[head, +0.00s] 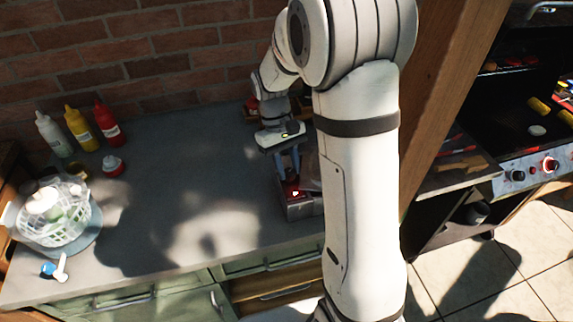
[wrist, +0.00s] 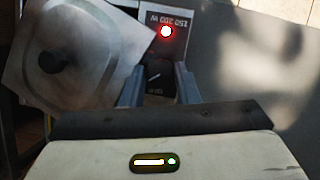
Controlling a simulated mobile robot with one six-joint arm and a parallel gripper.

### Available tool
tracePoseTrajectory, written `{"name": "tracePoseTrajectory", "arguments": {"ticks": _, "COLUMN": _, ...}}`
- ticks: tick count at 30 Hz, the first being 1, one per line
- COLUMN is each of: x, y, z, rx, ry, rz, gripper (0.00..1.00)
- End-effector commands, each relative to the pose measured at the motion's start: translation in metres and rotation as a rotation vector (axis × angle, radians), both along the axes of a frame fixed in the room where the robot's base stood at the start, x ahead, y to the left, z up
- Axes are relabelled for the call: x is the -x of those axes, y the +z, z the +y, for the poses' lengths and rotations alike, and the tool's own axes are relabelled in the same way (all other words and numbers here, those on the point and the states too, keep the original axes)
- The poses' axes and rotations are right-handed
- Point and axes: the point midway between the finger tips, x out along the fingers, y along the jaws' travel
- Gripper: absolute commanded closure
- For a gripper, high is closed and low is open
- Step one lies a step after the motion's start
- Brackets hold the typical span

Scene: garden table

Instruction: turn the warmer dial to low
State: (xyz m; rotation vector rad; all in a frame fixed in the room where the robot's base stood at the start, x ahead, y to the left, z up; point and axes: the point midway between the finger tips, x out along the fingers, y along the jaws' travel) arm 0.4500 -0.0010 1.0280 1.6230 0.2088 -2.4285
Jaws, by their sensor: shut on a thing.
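The warmer (head: 300,210) is a small grey metal box near the front edge of the counter, partly hidden behind my arm. Its red lamp (wrist: 166,32) is lit on the front panel. The dark dial (wrist: 155,76) sits below the lamp in the wrist view, with a pale pointer line on it. My gripper (head: 289,178) reaches down to the panel, and its two fingers (wrist: 157,80) stand on either side of the dial, shut on it. The setting marks around the dial are too hidden and small to read.
A metal lid with a black knob (wrist: 53,58) is beside the panel. Sauce bottles (head: 78,128) and a white dish basket (head: 55,212) stand on the left. A grill (head: 530,110) is at right, past a wooden post (head: 455,90). The counter's middle (head: 180,180) is clear.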

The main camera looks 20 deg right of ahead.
Motion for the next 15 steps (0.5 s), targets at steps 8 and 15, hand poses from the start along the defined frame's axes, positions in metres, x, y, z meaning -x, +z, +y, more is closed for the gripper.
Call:
{"name": "tracePoseTrajectory", "arguments": {"ticks": 8, "x": 0.0013, "y": -0.0012, "z": -0.0011, "rx": 0.000, "ry": -0.102, "rz": 0.005, "gripper": 0.94}}
{"name": "tracePoseTrajectory", "arguments": {"ticks": 15, "x": 0.0014, "y": -0.0014, "z": -0.0008, "rx": 0.000, "ry": -0.128, "rz": 0.005, "gripper": 0.94}}
